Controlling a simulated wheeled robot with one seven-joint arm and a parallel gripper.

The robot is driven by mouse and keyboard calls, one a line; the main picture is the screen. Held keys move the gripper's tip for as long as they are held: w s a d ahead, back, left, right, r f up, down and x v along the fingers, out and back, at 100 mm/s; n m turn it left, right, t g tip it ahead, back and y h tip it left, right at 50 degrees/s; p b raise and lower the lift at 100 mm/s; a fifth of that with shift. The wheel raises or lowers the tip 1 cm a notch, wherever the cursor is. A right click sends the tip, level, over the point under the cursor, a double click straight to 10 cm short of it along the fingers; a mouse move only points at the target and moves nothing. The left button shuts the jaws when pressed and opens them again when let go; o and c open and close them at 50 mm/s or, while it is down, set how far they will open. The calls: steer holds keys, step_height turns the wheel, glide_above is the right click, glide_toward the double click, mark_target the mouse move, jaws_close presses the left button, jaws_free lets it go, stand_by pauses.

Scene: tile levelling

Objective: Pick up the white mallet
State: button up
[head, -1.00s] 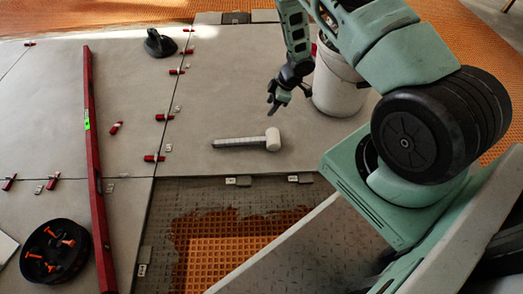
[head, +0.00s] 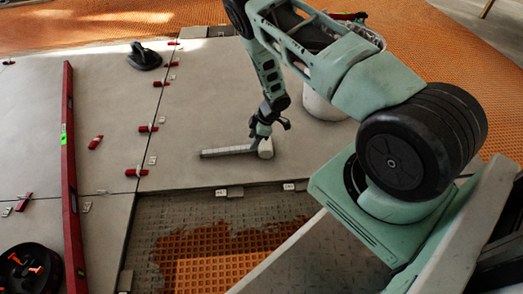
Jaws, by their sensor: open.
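The white mallet (head: 265,149) lies on its side on a grey tile, its pale head at the right and its grey handle (head: 225,152) pointing left. My gripper (head: 263,137) is open and points down at the mallet's head end, with its fingers partly covering the head and the handle's right end. I cannot tell whether the fingers touch it.
A white bucket (head: 322,100) stands right of my gripper, partly behind my arm. A long red level (head: 69,180) lies at the left, with red wedges and clips along the tile joints. A black suction cup (head: 144,57) sits at the back. In front is an open patch of orange mat (head: 215,268).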

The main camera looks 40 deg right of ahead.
mark_target(249, 146)
steer(key=shift+b+x, duration=2.4)
steer(key=shift+x, duration=0.25)
steer(key=shift+w+d, duration=0.1)
steer(key=shift+c, duration=0.4)
steer(key=shift+r, duration=0.1)
jaws_close()
